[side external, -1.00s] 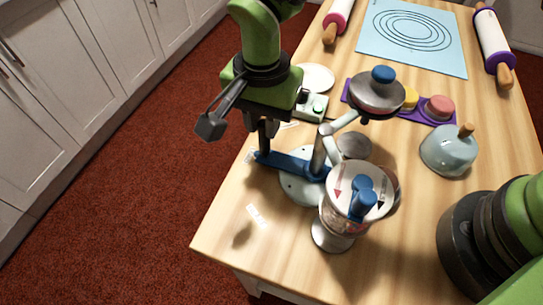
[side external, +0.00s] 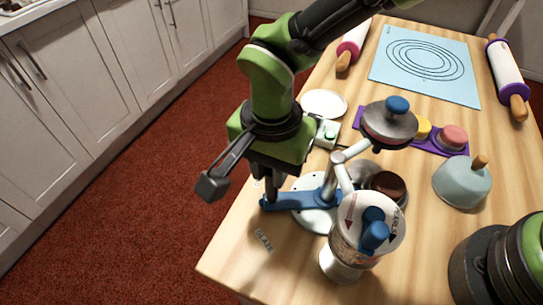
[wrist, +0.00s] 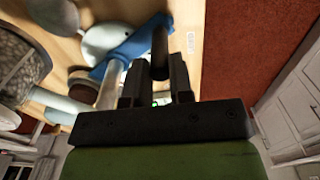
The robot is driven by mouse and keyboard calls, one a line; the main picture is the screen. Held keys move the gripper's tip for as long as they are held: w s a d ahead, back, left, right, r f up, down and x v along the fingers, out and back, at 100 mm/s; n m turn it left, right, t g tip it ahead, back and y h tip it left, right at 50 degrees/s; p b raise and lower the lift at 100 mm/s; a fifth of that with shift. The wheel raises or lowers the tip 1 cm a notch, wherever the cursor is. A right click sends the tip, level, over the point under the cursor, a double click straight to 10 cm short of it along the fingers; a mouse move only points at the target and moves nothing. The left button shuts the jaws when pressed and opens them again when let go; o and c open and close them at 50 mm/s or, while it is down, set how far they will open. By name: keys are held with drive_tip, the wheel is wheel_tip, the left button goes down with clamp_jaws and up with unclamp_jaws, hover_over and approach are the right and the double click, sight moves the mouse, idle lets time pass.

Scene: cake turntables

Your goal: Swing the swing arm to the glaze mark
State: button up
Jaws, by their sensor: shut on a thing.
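The swing arm is a flat blue bar (side external: 300,199) running left from a round pale base (side external: 315,218) with an upright pale post (side external: 329,183). It also shows in the wrist view (wrist: 128,48). My gripper (side external: 270,190) is at the bar's outer left end. In the wrist view its fingers (wrist: 157,82) are shut around a dark upright peg at that end. A white label (side external: 264,240) lies on the table nearer the camera than the bar's end, apart from it; I cannot read it surely.
A clear jar with a white, arrow-marked lid (side external: 388,218) stands close in front of the base. A blue-knobbed lidded pan (side external: 390,122), a brown round piece (side external: 388,187) and a pale blue dome (side external: 461,182) are to the right. The table's left edge is close to my gripper.

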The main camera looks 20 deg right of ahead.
drive_tip(key=shift+s+a, duration=0.15)
drive_tip(key=shift+s, duration=0.5)
drive_tip(key=shift+s, duration=1.8)
drive_tip(key=o, duration=0.7)
